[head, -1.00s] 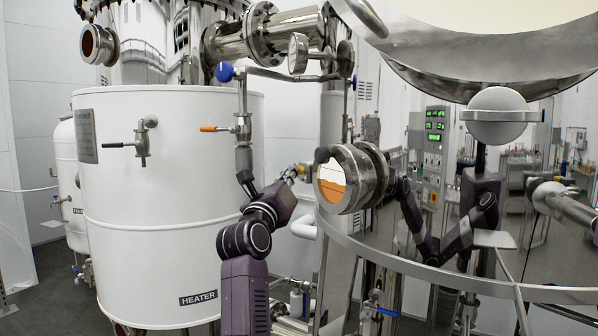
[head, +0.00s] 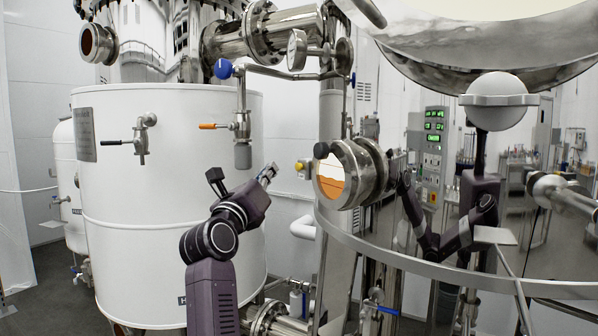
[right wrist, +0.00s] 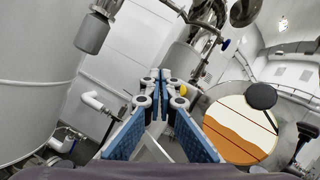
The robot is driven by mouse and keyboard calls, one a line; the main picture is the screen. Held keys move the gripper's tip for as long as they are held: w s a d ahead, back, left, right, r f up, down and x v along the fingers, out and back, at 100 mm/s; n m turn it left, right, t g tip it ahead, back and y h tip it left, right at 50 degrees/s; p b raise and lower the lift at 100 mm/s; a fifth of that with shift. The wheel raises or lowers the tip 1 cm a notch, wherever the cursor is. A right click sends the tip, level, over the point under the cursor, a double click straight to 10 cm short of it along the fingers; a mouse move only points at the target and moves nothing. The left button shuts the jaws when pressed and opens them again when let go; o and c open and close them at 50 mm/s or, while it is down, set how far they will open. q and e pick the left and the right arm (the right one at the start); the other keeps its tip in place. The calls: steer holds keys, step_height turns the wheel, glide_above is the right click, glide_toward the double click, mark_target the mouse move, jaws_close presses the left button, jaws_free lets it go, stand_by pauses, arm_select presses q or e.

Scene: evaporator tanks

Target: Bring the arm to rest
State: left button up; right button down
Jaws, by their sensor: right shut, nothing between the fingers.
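My right arm rises at the lower middle of the head view, in front of the white heater tank (head: 150,240). Its gripper (head: 267,172) points up and to the right, in free space between the tank and the round sight glass (head: 330,182). In the right wrist view the gripper (right wrist: 160,78) has its blue-padded fingers together, with nothing held. The sight glass, half filled with orange liquid, also shows there (right wrist: 238,130), to the right of the fingers and apart from them. My left gripper is not in view.
A valve with an orange handle (head: 208,126) and a pipe with a blue knob (head: 224,69) are above the gripper. A yellow knob (head: 301,166) sits beside the sight glass. The polished vessel (head: 440,225) at right mirrors my body. White wall shows behind the gripper.

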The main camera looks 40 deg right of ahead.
steer(key=shift+a, duration=0.35)
